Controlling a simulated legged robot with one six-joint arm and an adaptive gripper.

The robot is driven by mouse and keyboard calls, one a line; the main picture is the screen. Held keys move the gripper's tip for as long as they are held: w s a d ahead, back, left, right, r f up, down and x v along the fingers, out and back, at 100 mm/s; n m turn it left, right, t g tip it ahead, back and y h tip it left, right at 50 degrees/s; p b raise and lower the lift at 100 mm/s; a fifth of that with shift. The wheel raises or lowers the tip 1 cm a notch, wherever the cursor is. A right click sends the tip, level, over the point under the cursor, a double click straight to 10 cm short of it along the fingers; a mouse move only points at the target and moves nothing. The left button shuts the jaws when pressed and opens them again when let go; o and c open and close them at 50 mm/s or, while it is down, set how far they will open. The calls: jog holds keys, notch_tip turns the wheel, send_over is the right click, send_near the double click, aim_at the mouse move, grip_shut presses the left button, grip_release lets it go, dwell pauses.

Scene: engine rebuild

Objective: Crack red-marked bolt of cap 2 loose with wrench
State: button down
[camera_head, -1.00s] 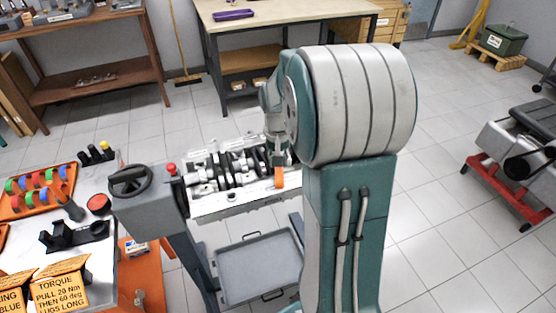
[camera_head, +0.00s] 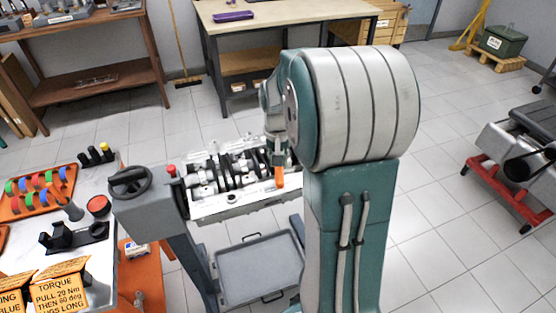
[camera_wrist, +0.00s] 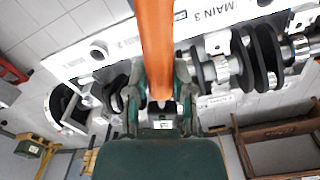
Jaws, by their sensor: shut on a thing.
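My gripper (camera_head: 278,152) is shut on the wrench, whose orange handle (camera_head: 279,177) hangs down at the right end of the engine block. The wrist view shows the orange handle (camera_wrist: 156,45) running from the jaws (camera_wrist: 160,100) to the top edge, across the block's side. The engine block (camera_head: 232,208) lies open on its stand, with the dark and bright crankshaft (camera_wrist: 265,58) along it. A "MAIN 3" label (camera_wrist: 216,13) shows on the block face. The wrench's working end, cap 2 and a red-marked bolt cannot be made out; my arm and gripper cover part of the block.
The stand's grey gearbox with handwheel (camera_head: 130,181) is left of the block. A grey drip tray (camera_head: 258,270) lies below. A side table (camera_head: 98,268) with orange tray (camera_head: 14,209) stands at left.

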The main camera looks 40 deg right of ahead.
jog(key=shift+r, duration=0.3)
dwell(0.4)
jog(key=shift+r, duration=1.4)
